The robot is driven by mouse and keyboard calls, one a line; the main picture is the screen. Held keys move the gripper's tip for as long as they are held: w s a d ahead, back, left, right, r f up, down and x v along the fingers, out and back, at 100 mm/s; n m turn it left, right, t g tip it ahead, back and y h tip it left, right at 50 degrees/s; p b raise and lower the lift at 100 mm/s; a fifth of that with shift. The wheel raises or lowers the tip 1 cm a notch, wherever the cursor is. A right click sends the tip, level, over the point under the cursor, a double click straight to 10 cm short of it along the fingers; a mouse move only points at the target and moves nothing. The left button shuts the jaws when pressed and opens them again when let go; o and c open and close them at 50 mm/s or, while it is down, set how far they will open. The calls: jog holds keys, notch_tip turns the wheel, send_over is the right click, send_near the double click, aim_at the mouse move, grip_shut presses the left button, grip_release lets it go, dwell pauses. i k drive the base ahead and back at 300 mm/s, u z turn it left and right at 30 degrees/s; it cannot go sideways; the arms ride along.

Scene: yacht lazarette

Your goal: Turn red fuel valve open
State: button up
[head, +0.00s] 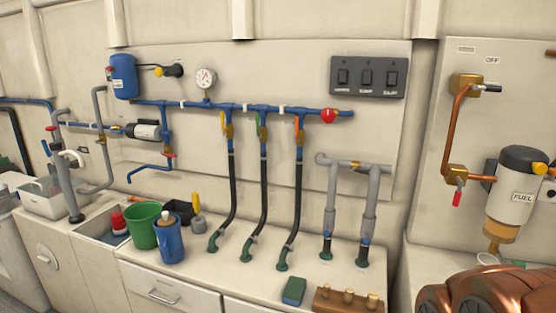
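The fuel valve with a red handle (457,197) is on the right wall panel. Its brass body (456,175) sits where a vertical copper pipe (459,120) meets a short copper pipe running right toward the fuel filter (513,195), labelled FUEL. The red handle hangs down, roughly across that short pipe and in line with the vertical one. A second brass valve (465,86) with a grey lever pointing right sits above, below an OFF label (492,60). My gripper is not in view.
A shiny copper-brown rounded shape fills the bottom right corner; I cannot tell what it is. Left of the panel are blue pipes with a red knob (328,116), a switch panel (368,77) and a counter with a green bucket (145,225) and blue jug (168,240).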

aim_at(458, 193)
jog(key=z, duration=0.05)
jog(key=k, duration=1.1)
jog(key=u, duration=0.65)
jog(key=i, duration=1.4)
jog(key=z, duration=0.6)
